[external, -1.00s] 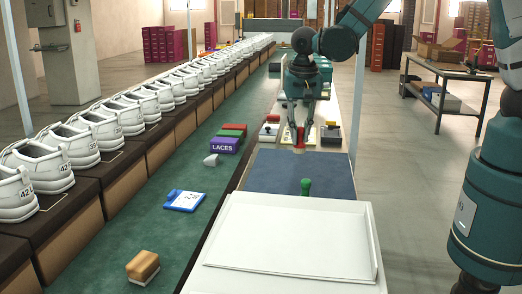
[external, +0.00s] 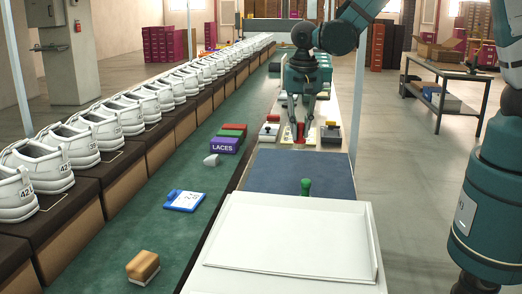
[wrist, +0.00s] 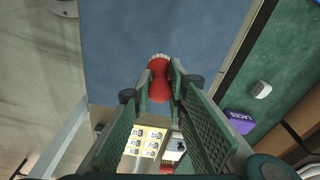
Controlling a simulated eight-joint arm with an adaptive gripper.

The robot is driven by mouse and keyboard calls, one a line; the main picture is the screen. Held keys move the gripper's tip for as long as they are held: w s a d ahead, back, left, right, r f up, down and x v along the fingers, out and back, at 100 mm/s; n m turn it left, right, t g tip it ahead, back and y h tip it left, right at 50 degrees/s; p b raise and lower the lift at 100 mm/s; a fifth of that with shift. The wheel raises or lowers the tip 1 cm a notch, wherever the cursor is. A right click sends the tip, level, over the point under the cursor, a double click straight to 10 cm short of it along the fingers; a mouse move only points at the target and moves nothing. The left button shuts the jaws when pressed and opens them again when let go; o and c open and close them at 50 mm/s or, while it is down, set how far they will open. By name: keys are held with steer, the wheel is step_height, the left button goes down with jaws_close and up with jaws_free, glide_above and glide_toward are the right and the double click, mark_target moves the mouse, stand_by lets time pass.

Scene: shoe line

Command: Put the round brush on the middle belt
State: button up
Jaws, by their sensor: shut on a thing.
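The round brush (wrist: 159,82) has a red handle and pale bristles in the wrist view. It also shows in the external view as a small red shape (external: 300,131) between my fingers. My gripper (external: 300,122) is shut on its red body, with a finger on either side, near the far edge of the blue mat. The middle belt (external: 172,234) is the long green surface left of the worktable. My gripper is to the right of this belt.
A green-handled item (external: 305,186) stands by the blue mat (external: 275,176) and white tray (external: 290,240).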

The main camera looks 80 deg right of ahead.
steer(key=w+a, duration=0.9)
steer(key=a, duration=0.4)
steer(key=w+a+p, duration=0.1)
steer(key=w+a, duration=0.8)
steer(key=a, duration=0.4)
steer(key=w+a, duration=1)
steer(key=a, duration=0.3)
steer(key=shift+f, duration=0.15)
steer(key=shift+f, duration=3)
steer(key=shift+f+b, duration=0.4)
steer(key=shift+f, duration=1.45)
